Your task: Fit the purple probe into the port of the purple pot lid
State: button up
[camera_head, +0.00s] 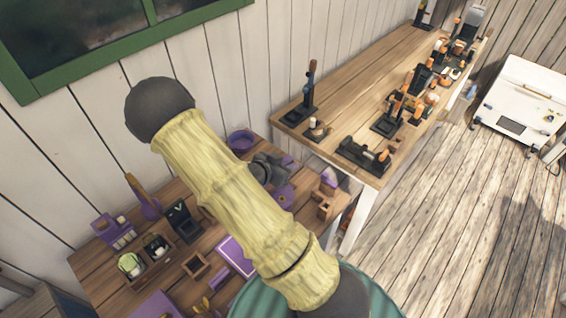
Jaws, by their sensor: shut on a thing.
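My gripper (268,168), dark grey, shows over the far right part of the low wooden table, partly hidden by my yellow arm link. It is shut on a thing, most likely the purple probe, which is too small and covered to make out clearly. A round purple piece with a dark centre (284,195) lies on the table just below and right of my gripper. It looks like the purple pot lid, and its left side is hidden by my arm. I cannot tell whether probe and lid touch.
A purple pot (241,141) stands at the table's back. Purple holders, small wooden boxes (196,266) and a black stand (183,222) crowd the left. A wooden block (324,207) stands right. A longer bench (350,95) with several tools runs along the wall.

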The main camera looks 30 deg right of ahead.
jog(key=shift+w+f, duration=0.1)
jog(key=shift+f, duration=0.45)
jog(key=shift+a+f+b, duration=0.25)
jog(key=shift+f+b, duration=0.7)
jog(key=shift+b, duration=0.1)
notch_tip(320, 180, down, 3)
jog(key=shift+w+r+b, duration=0.15)
jog(key=shift+b, duration=0.85)
jog(key=shift+d, duration=0.15)
jog(key=shift+f+b, duration=0.5)
jog(key=shift+f, duration=0.25)
